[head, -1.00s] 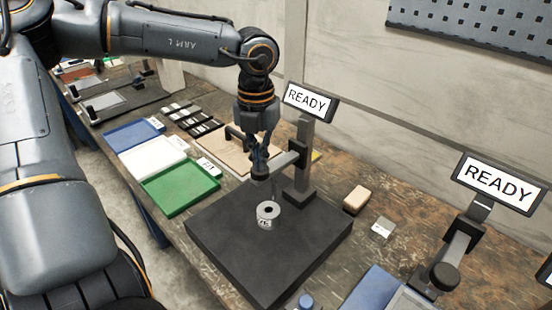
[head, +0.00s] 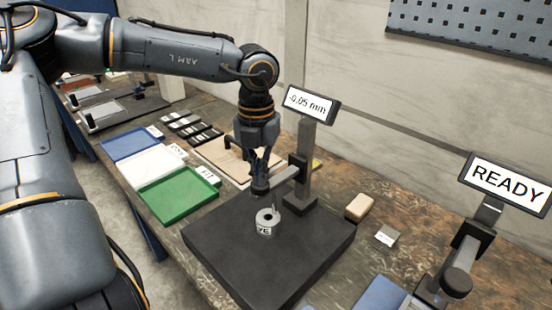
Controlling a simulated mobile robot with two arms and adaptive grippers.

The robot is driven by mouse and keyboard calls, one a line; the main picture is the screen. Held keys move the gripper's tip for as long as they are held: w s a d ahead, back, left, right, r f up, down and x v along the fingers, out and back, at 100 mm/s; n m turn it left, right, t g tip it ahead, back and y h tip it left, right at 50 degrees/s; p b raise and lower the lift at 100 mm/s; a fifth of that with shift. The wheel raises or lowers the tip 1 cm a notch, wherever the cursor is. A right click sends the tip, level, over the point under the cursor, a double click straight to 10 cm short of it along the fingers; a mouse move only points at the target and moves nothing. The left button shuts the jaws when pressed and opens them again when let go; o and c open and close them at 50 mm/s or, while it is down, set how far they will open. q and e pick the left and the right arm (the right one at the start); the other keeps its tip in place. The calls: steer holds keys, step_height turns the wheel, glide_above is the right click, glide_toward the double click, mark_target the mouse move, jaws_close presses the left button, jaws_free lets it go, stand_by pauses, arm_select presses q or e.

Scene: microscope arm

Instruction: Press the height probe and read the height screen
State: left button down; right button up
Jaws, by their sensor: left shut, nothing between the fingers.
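The height screen (head: 308,104) on the upright post reads "-0.05 mm". The height probe (head: 262,186) hangs on a side arm from the post, above the black plate (head: 250,271). My left gripper (head: 262,176) is shut and points down onto the top of the probe, appearing to touch it. A grey metal ring (head: 267,222) with a hole and a partly readable label stands on the plate just in front of the probe. The probe's thin tip is near the ring; whether it touches it I cannot tell. My right gripper is not in view.
A second screen (head: 506,183) at the right reads "READY". Blue, white and green trays (head: 180,196) lie to the left. A tan block (head: 359,207) and a small grey block (head: 386,235) lie right of the plate. The front of the plate is clear.

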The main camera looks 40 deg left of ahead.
arm_select(q)
steer(key=shift+s+f, duration=0.1)
steer(key=shift+s, duration=0.05)
steer(key=shift+r+p, duration=0.4)
steer(key=shift+r, duration=0.15)
steer(key=shift+r+p, duration=1.5)
steer(key=shift+r, duration=1.6)
step_height(320, 180, up, 12)
